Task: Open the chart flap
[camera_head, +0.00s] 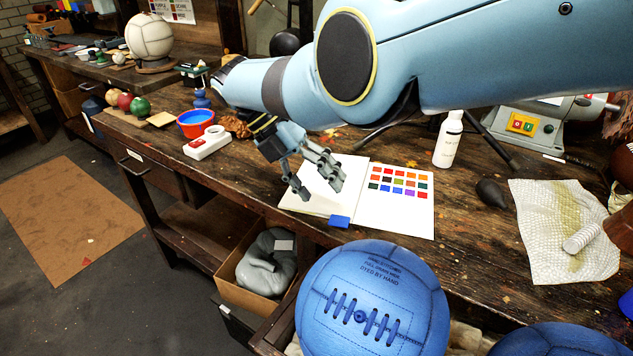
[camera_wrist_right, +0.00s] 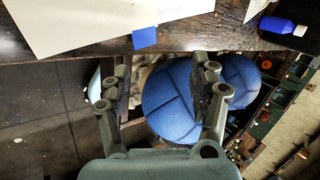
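The chart (camera_head: 402,205) lies on the bench, a white sheet with rows of coloured swatches on its right part. A blank cream flap (camera_head: 296,202) lies to the left of the swatches, with a blue tab (camera_head: 339,221) at its front edge. The flap (camera_wrist_right: 80,22) and tab (camera_wrist_right: 145,38) also show at the top of the right wrist view. My right gripper (camera_head: 322,190) is above the flap, left of and behind the tab in the head view. Its fingers (camera_wrist_right: 163,68) are apart with nothing between them. My left gripper is not in view.
A blue leather ball (camera_head: 372,300) stands in front of the bench edge, near the chart. A white bottle (camera_head: 448,140) stands behind the chart. A dark bulb (camera_head: 491,192) and stained paper towel (camera_head: 565,230) lie to the right. A white-and-red device (camera_head: 207,143) sits left.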

